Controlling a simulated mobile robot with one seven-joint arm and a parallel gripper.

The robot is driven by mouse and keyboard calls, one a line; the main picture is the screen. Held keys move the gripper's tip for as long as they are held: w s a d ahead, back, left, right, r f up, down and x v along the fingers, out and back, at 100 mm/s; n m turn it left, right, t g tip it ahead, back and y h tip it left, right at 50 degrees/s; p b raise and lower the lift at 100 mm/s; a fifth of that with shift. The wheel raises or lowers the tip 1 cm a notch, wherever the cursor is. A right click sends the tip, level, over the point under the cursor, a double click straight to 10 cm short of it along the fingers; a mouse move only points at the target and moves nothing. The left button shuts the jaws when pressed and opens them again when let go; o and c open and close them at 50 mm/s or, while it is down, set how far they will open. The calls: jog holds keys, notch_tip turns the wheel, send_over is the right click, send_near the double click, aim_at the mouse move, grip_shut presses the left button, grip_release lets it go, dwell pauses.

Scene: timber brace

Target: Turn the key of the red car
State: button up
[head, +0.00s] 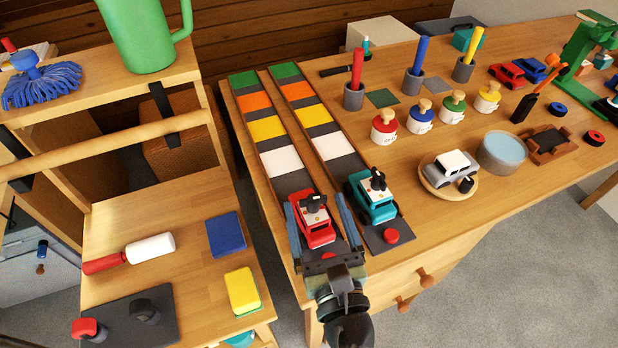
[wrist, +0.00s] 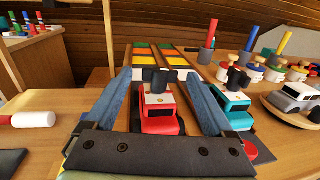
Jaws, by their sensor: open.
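The red car (head: 316,228) stands at the near end of the left striped track (head: 282,158), and it also shows in the wrist view (wrist: 160,118). Its black key (head: 313,202) sticks up from the white roof, and in the wrist view the key (wrist: 157,80) appears between the fingertips. My gripper (head: 316,204) is open, with one blue finger on each side of the red car; in the wrist view my gripper (wrist: 159,78) spans the key with gaps on both sides. I cannot tell the exact height of the fingertips against the key.
The teal car (head: 377,205) with its own black key stands close on the right, on the second track, near my right finger. A red button (head: 391,235) lies before it. A grey car (head: 448,180) sits on a round wooden dish. A shelf unit (head: 190,275) stands at left.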

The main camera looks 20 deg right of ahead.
aim_at(313, 198)
jog(key=w, duration=0.5)
jog(key=shift+w+d, duration=0.3)
jog(key=shift+d, duration=0.1)
jog(key=shift+p, duration=0.35)
jog(key=c, duration=1.4)
